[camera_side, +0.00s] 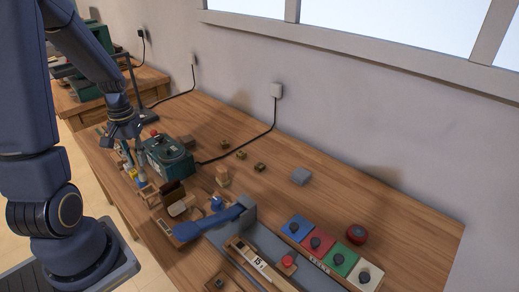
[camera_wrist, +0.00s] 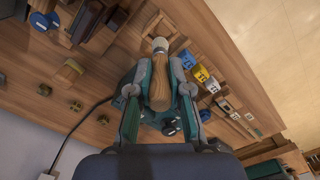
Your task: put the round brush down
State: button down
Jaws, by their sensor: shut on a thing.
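The round brush (camera_wrist: 160,68) shows in the wrist view, with a brown wooden handle and a pale round end pointing away from the wrist. My gripper (camera_wrist: 160,80) is shut on its handle, one finger on each side. The brush is above the bench, in front of a green machine (camera_wrist: 148,125). In the side view my gripper (camera_side: 138,166) is low over the left part of the bench, just left of the green machine (camera_side: 170,157). The brush is too small to make out there.
Coloured pieces (camera_wrist: 199,73) and wooden blocks crowd the bench around the gripper. A blue lever (camera_side: 212,222) and a panel of coloured buttons (camera_side: 331,251) stand nearer the front. The back right of the wooden bench (camera_side: 390,205) is largely clear.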

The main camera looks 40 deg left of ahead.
jog(key=w+a+r, duration=0.3)
jog(key=w+a, duration=0.3)
jog(key=w, duration=0.4)
jog(key=w+a+r, duration=0.3)
jog(key=w+a, duration=0.2)
jog(key=w, duration=0.4)
jog(key=w+f, duration=0.4)
jog(key=w, duration=0.3)
jog(key=shift+d+f, duration=0.2)
jog(key=shift+f, duration=1.85)
jog(key=shift+d+f, duration=0.15)
jog(key=shift+f, duration=1.85)
jog(key=shift+d+f, duration=0.2)
jog(key=shift+f, duration=1.85)
jog(key=shift+f, duration=0.1)
jog(key=c, duration=1.1)
grip_release()
